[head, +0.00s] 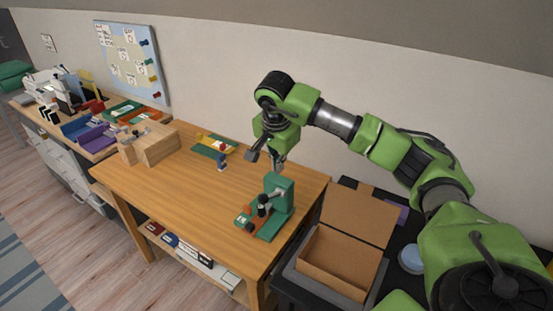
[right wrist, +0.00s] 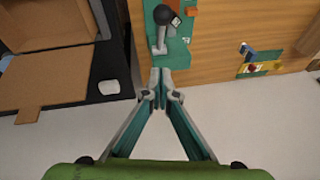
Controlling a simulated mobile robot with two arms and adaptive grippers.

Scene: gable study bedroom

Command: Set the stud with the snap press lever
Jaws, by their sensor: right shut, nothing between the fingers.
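The green snap press (head: 281,190) stands upright on the wooden table near its right end. Its lever (head: 263,200) has a grey arm and a black ball knob. In the right wrist view the lever knob (right wrist: 162,15) and the green press body (right wrist: 179,52) show at the top centre. My right gripper (head: 279,164) is just above and behind the press, pointing down. Its fingertips (right wrist: 160,82) are together, with nothing between them, and apart from the lever knob. The stud is too small to tell. My left gripper is out of view.
An open cardboard box (head: 342,258) sits on the dark surface right of the table, near a pale blue round item (head: 411,260). The table's front middle is clear.

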